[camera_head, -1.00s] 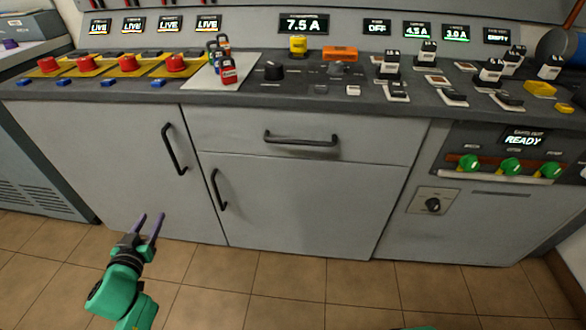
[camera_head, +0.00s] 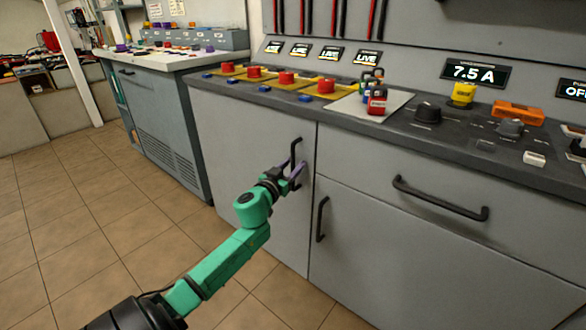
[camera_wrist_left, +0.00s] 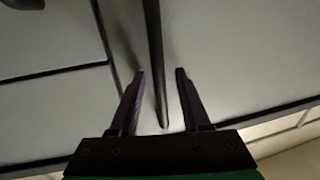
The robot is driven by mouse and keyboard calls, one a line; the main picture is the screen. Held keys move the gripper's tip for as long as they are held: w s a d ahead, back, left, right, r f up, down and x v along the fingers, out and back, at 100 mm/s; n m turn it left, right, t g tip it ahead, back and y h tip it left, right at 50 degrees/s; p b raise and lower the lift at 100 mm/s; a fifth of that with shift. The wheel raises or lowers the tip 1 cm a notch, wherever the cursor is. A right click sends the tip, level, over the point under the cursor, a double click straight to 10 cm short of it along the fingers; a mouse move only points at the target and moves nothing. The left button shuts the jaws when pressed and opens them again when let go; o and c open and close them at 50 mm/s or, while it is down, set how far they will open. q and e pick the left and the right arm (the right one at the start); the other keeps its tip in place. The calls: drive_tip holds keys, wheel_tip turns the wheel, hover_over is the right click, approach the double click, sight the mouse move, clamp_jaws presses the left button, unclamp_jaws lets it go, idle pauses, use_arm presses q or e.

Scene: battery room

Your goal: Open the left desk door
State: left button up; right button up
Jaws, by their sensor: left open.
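The left desk door (camera_head: 245,150) is a grey panel, closed flush with the desk front. Its black bar handle (camera_head: 297,150) stands upright near the door's right edge. My left gripper (camera_head: 293,174), with purple fingers on a green arm, is at the lower part of this handle. In the left wrist view the handle (camera_wrist_left: 153,35) runs down between the two open fingers (camera_wrist_left: 160,73), with gaps on both sides. The fingers are not shut on it. My right gripper is not in view.
A second door with its own black handle (camera_head: 322,219) is just right of the left door. Above it is a drawer handle (camera_head: 440,199). The desktop carries red buttons (camera_head: 287,78) and padlocks (camera_head: 376,100). Tiled floor (camera_head: 60,215) is clear to the left.

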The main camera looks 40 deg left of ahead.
use_arm(q)
clamp_jaws()
idle(1.4)
